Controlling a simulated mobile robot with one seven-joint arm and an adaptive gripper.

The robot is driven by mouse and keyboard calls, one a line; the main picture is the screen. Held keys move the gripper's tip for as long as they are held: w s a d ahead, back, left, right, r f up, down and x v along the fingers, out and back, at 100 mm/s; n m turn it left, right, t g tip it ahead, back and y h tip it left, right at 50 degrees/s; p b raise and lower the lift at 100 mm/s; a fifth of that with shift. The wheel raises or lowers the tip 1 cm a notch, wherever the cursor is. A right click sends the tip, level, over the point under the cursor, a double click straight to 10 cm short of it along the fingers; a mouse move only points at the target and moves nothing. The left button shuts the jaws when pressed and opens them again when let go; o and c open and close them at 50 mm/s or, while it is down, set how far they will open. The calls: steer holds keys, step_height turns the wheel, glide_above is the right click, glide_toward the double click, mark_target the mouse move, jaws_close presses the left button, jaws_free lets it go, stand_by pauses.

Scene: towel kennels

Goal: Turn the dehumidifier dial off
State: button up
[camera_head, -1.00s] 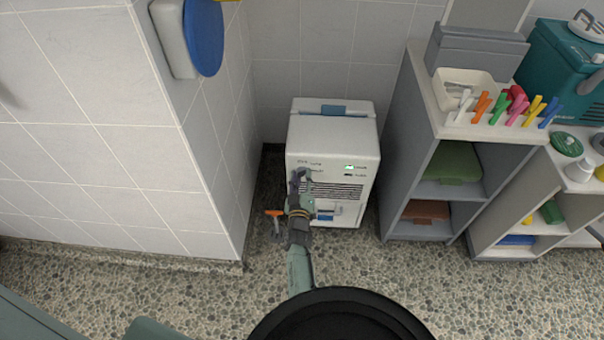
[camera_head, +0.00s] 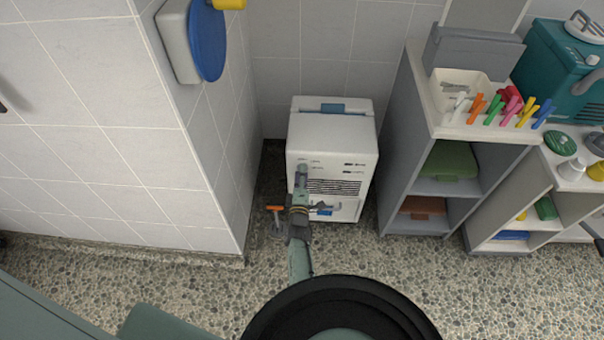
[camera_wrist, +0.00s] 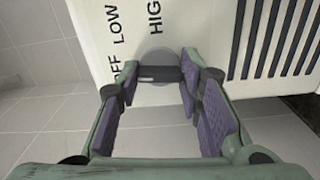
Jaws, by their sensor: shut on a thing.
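The white dehumidifier (camera_head: 340,140) stands on the floor against the back wall. Its dial (camera_wrist: 158,74) shows in the wrist view as a dark bar on a grey round base, beside the printed words LOW, HIGH and a partly hidden word ending in FF. The bar lies sideways in that view, with one end toward the FF word. My gripper (camera_wrist: 160,71) is shut on the dial, one fingertip at each end of the bar. In the head view my gripper (camera_head: 301,173) covers the dial. The small panel windows (camera_head: 355,165) are dark.
A grey shelf (camera_head: 405,150) with colored pegs on top stands close on the right. A tiled wall corner (camera_head: 215,150) stands on the left. An orange-handled thing (camera_head: 275,208) is on the floor beside my gripper. The pebbled floor in front is clear.

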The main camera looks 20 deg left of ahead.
steer(key=shift+n, duration=0.6)
steer(key=o, duration=1.2)
steer(key=shift+c, duration=0.2)
steer(key=v, duration=1.2)
